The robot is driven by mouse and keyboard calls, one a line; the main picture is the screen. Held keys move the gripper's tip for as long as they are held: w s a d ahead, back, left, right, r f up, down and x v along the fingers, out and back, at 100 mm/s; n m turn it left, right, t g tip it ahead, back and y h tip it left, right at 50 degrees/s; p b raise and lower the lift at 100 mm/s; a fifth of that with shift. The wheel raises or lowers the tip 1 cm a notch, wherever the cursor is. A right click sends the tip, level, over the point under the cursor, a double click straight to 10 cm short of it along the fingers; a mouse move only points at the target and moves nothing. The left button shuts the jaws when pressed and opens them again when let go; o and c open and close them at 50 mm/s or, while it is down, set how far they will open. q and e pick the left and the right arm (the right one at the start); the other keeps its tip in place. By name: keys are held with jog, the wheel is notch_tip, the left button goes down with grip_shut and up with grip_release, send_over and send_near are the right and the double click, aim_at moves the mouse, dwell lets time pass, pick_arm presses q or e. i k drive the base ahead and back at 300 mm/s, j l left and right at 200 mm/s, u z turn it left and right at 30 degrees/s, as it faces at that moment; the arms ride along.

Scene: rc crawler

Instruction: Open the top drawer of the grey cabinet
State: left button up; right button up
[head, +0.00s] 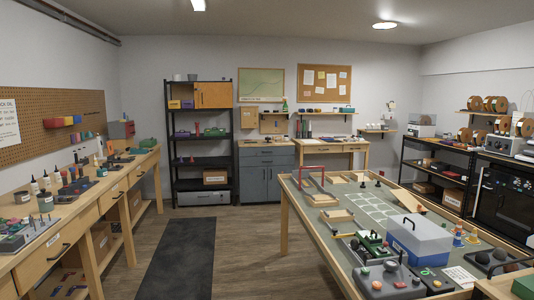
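The grey cabinet (266,178) stands against the far wall, between the black shelf rack and a wooden desk. It has a wooden top. Its top drawer (266,152) is a wide front just under the top and looks closed. A drawer front or band lies below it, with two doors underneath. The handles are small and dark at this distance. Neither of my grippers shows in the head view, and nothing touches the cabinet.
A dark floor mat (178,258) lies on the clear wooden floor at left. A workbench (60,215) runs along the left wall. A large table (330,235) with tracks and a lidded box (420,238) fills the right. The black shelf rack (202,165) stands left of the cabinet.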

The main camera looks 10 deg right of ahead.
aim_at(265, 149)
jog(key=i+j, duration=0.5)
jog(key=i+j+u, duration=0.1)
jog(key=i+j, duration=0.4)
jog(key=i, duration=0.2)
jog(key=i+z, duration=0.1)
jog(key=i, duration=1.25)
jog(key=i+j+z, duration=0.1)
jog(key=i, duration=1.25)
jog(key=i+j+z, duration=0.1)
jog(key=i+z, duration=0.25)
jog(key=i, duration=2.35)
